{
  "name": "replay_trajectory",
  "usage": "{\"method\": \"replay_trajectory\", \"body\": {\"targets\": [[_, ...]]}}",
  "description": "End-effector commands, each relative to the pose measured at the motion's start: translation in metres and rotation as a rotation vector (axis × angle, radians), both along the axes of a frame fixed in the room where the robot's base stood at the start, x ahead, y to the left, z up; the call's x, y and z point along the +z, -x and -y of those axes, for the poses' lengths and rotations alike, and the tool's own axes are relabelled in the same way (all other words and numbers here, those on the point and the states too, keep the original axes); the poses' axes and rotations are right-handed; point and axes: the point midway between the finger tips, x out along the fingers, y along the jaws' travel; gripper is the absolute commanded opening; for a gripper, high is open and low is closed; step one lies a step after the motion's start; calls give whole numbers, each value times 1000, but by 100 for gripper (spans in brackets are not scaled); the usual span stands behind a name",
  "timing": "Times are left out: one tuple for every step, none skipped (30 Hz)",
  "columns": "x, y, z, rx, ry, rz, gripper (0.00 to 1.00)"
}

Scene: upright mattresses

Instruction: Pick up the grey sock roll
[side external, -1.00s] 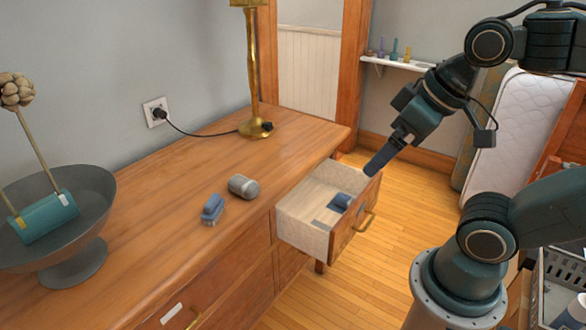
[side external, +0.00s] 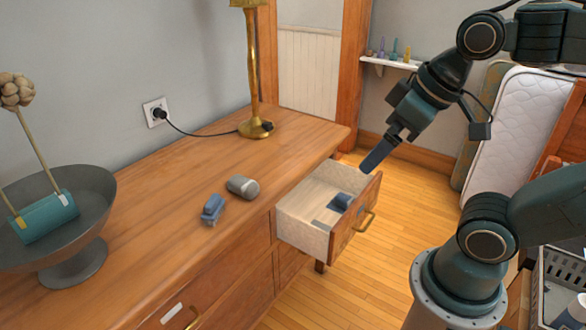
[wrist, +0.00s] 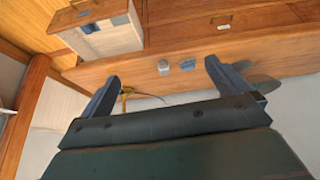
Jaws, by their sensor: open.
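The grey sock roll (side external: 243,187) lies on the wooden dresser top, near its front edge beside the open drawer. It also shows in the wrist view (wrist: 187,65), between my fingers in the picture but well beyond them. My gripper (side external: 376,158) is in the air above and to the right of the open drawer, apart from the roll. In the wrist view its two fingers (wrist: 162,69) are spread wide with nothing between them.
A blue brush-like object (side external: 213,210) lies close to the roll. The open drawer (side external: 304,233) holds a dark blue item (side external: 342,201). A brass lamp (side external: 254,80) stands behind, and a grey pedestal bowl (side external: 75,262) at left. The dresser top right of the roll is clear.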

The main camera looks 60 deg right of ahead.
Motion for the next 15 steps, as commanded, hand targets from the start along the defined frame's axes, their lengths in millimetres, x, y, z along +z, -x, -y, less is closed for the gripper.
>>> {"method": "replay_trajectory", "body": {"targets": [[3, -5, 0, 17, 9, -8, 100], [4, -9, 0, 30, 16, -14, 100], [7, -14, 0, 49, 25, -21, 100], [9, -18, 0, 66, 35, -28, 100], [11, -22, 1, 84, 43, -34, 100], [14, -29, 1, 109, 55, -43, 100], [16, -35, 1, 130, 65, -50, 100], [18, -40, 1, 151, 76, -58, 100], [20, -48, 1, 180, 89, -67, 100], [22, -54, 2, 202, 98, -75, 100], [24, -60, 2, 224, 108, -84, 100], [25, -68, 2, 255, 120, -95, 100], [27, -74, 2, 277, 130, -102, 100], [28, -80, 2, 301, 139, -109, 100], [29, -89, 3, 330, 151, -118, 100]]}}
